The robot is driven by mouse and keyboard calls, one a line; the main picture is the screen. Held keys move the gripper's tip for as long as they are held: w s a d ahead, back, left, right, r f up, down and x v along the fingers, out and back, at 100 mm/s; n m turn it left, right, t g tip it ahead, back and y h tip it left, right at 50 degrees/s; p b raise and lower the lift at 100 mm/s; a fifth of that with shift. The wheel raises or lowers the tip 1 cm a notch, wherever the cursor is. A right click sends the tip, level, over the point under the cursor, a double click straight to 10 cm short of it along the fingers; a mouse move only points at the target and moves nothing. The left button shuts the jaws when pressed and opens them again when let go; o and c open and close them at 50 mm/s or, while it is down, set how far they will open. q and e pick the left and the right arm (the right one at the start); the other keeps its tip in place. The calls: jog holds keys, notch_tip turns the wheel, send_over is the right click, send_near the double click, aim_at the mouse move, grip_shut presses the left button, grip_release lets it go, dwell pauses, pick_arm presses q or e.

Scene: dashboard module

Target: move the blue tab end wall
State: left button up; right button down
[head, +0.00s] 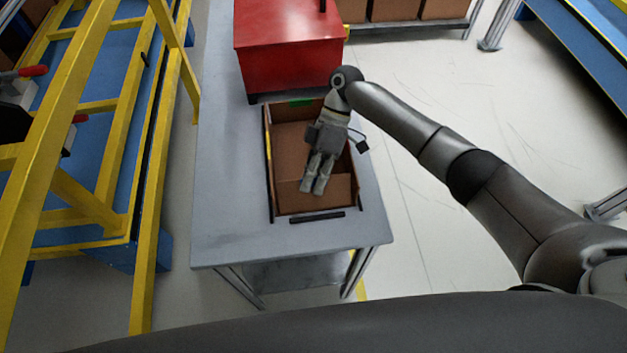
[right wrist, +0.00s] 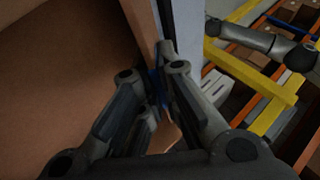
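A brown open box (head: 350,160) with dark edges lies on the grey table in the head view. My right gripper (head: 316,184) reaches down over its near part, its two fingers side by side and close together. In the right wrist view, the right gripper (right wrist: 153,100) has its fingers beside the edge of a brown wall (right wrist: 143,28). A small blue piece (right wrist: 157,85), perhaps the tab, shows between the fingers. I cannot tell whether they touch or grip it. The blue tab cannot be made out in the head view. My left gripper is not in view.
A red case (head: 288,50) stands behind the box on the grey table (head: 228,190). A yellow frame (head: 150,170) stands to the left across a floor gap. Brown boxes (head: 395,8) stand on a shelf at the back. The table's left side and the floor to the right are clear.

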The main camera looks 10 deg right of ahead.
jog(key=c, duration=1.7)
grip_release()
jog(key=shift+o, duration=0.2)
jog(key=v, duration=1.2)
jog(key=shift+c, duration=0.4)
